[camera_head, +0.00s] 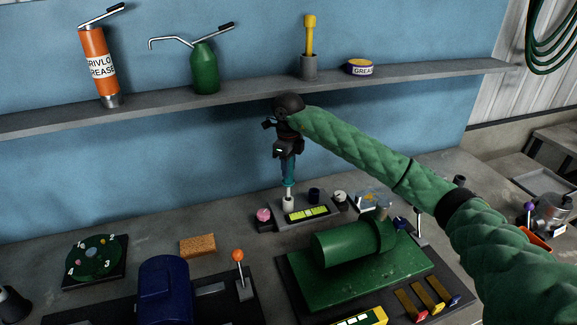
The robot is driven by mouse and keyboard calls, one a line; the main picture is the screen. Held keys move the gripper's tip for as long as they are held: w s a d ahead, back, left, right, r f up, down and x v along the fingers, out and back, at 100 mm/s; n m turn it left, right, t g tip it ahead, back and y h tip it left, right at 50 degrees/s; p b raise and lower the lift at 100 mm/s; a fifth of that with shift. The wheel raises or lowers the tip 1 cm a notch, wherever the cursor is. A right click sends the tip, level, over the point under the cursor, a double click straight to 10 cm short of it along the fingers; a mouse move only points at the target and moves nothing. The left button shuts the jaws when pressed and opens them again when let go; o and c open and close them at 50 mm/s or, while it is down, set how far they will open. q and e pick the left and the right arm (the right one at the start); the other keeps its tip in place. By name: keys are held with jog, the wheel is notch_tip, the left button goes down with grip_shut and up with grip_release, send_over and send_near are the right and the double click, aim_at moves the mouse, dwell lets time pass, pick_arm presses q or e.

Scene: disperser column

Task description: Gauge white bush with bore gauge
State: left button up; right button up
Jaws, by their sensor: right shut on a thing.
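My right gripper (287,163) points down over the bench, shut on a slim teal tool, which I take as the bore gauge (288,183). Its thin lower end is at the mouth of the white bush (288,204); I cannot tell whether it is inside the bore or just above it. A pink bush (263,214), a dark blue bush (314,195) and a white-and-black piece (340,197) are on or beside this board. My left gripper is not in view.
A yellow-green panel (307,213) lies in front of the white bush. A green machine (345,245) stands close in front, with an orange-knobbed lever (239,268) to the left. A shelf (250,93) with cans runs behind. Bare bench lies around the sponge (197,245).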

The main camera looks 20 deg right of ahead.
jog(key=shift+f+b, duration=1.75)
jog(key=shift+f, duration=0.15)
dwell(0.6)
jog(key=shift+r, duration=0.1)
dwell(1.1)
jog(key=shift+r+p, duration=0.4)
jog(key=shift+r, duration=2.05)
